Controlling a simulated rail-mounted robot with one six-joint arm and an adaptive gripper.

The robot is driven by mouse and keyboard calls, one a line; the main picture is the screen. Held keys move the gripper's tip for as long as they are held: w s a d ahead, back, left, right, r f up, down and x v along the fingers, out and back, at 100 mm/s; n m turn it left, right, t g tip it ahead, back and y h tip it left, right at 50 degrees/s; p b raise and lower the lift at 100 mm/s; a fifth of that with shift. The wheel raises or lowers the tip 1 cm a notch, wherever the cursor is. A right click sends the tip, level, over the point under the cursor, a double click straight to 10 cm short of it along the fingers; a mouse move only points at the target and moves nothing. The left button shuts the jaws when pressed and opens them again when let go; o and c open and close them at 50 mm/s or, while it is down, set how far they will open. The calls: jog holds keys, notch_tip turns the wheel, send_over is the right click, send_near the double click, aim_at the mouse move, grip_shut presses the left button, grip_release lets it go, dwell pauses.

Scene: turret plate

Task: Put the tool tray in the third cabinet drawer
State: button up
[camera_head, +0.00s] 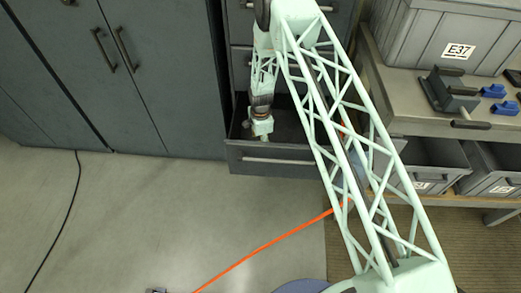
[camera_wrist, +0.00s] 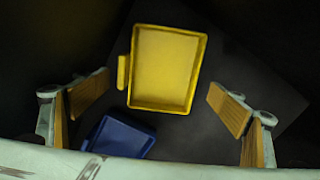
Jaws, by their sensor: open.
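In the wrist view a yellow tray (camera_wrist: 139,68) with a raised rim and a small tab on its left side lies on a dark grey surface. A blue tray (camera_wrist: 133,135) lies below and left of it, partly cut off by my wrist. I cannot tell which one is the tool tray. My gripper (camera_wrist: 160,88) is open, its wooden-toned fingers to the left and right, apart from the yellow tray, with nothing held. In the head view my gripper (camera_head: 261,124) reaches down over a pulled-out drawer (camera_head: 280,162) of the dark cabinet. The trays are hidden there.
Closed cabinet doors (camera_head: 75,70) stand at the left. A workbench (camera_head: 400,100) at the right holds a grey crate marked E37 (camera_head: 440,35), a vise (camera_head: 447,92) and blue parts (camera_head: 494,91). Grey bins (camera_head: 432,165) sit below. An orange cable (camera_head: 262,248) crosses the floor.

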notch_tip(320, 180, up, 8)
jog(key=p, duration=0.1)
jog(key=shift+r, duration=0.15)
dwell(0.8)
dwell(0.3)
